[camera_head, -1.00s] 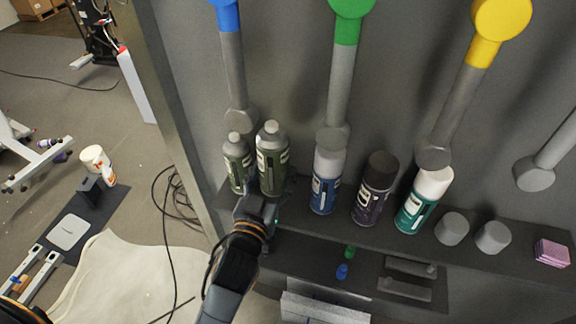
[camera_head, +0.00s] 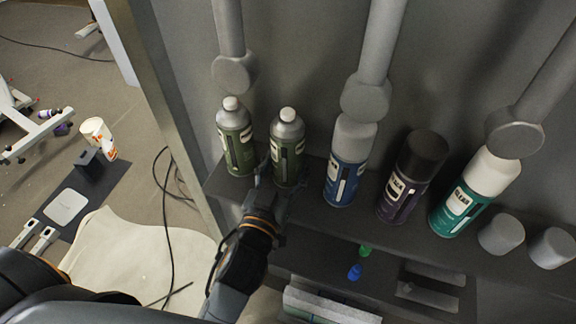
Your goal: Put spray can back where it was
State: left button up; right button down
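Two dark green spray cans with grey tops stand at the left end of the dark shelf (camera_head: 330,222). The left green can (camera_head: 236,140) is apart from the right green can (camera_head: 288,150), and both look upright. My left gripper (camera_head: 276,182) is low at the front of the right green can, with a finger on either side of its base. The left finger shows a small gap to the can, so the gripper looks open around it. The can's lower part is partly hidden by the gripper. My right gripper is not in view.
A blue can (camera_head: 345,175), a dark purple can (camera_head: 408,185) and a teal can (camera_head: 462,208) stand to the right. Two grey caps (camera_head: 501,234) (camera_head: 552,248) follow. Grey round-ended tools (camera_head: 365,97) hang above the cans. Small blue and green items (camera_head: 354,272) lie on a lower shelf.

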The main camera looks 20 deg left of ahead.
pick_arm(q)
jog(key=shift+s+r, duration=0.1)
jog(key=shift+r, duration=0.05)
jog(key=shift+s+d, duration=0.1)
jog(key=shift+s, duration=0.15)
jog(key=o, duration=1.4)
jog(key=shift+c, duration=0.2)
jog(key=o, duration=0.3)
jog(key=shift+f, duration=0.2)
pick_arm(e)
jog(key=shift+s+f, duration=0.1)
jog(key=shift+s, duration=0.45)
pick_arm(q)
jog(key=shift+r, duration=0.1)
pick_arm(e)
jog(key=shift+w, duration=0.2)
